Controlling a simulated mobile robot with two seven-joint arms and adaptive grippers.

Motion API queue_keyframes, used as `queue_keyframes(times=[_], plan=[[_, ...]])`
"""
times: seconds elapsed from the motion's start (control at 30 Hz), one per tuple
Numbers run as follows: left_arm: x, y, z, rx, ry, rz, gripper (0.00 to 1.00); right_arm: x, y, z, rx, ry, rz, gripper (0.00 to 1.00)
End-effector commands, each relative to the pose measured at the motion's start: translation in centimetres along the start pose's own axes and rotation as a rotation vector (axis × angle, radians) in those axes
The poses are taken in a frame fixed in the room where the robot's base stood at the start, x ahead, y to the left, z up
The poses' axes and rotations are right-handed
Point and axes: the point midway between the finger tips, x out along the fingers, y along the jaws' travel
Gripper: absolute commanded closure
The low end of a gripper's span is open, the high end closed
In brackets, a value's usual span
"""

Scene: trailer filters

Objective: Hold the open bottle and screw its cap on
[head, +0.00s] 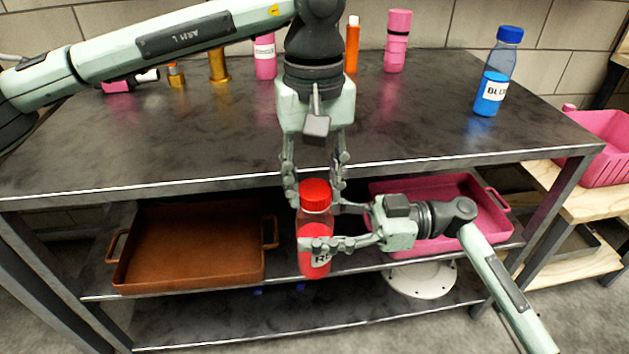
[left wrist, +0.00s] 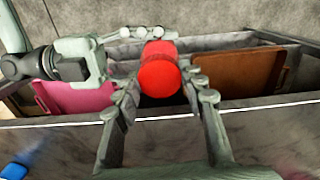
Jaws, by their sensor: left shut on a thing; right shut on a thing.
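My left gripper (head: 316,203) points down from above and is shut on the cap, one finger on each side. The round top of the cap also shows between its fingers in the left wrist view (left wrist: 158,79). My right gripper (head: 325,230) comes in from the right and is shut on the bottle's body below the cap. One of its fingers crosses the bottle's front.
A blue-capped bottle (head: 493,85) stands at the right of the dark tabletop (head: 200,140). Pink and orange containers stand at the back. A brown tray (head: 190,245) and a pink tray (head: 465,187) lie on the shelf below. A pink crate (head: 605,150) is at far right.

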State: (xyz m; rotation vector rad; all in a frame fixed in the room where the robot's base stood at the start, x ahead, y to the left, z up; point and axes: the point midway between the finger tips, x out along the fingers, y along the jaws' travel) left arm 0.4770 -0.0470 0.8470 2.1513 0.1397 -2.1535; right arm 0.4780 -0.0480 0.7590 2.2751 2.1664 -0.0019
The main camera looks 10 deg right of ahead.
Motion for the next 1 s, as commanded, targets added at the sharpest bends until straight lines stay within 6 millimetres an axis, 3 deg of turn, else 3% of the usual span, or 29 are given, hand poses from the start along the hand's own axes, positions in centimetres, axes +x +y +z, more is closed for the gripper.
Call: queue_keyframes(times=[0.07, 0.1, 0.27, 0.67, 1.0], plan=[[0.0, 0.0, -0.1, -0.003, 0.001, 0.000, 0.95, 0.0, 0.0, -0.1, 0.000, 0.003, 0.000, 1.00], [0.0, 0.0, -0.1, -0.004, 0.001, 0.000, 0.58, 0.0, 0.0, -0.1, -0.001, 0.003, 0.000, 1.00], [0.0, 0.0, 0.0, -0.005, 0.001, 0.001, 0.38, 0.0, 0.0, -0.1, -0.001, 0.003, 0.000, 1.00], [-0.7, 0.0, -0.1, -0.006, 0.002, 0.001, 0.36, 0.0, 0.0, -0.1, -0.001, 0.002, 0.000, 1.00], [-7.2, 0.1, -0.1, -0.006, 0.003, 0.002, 0.36, 0.0, 0.0, -0.1, -0.001, 0.002, 0.000, 1.00]])
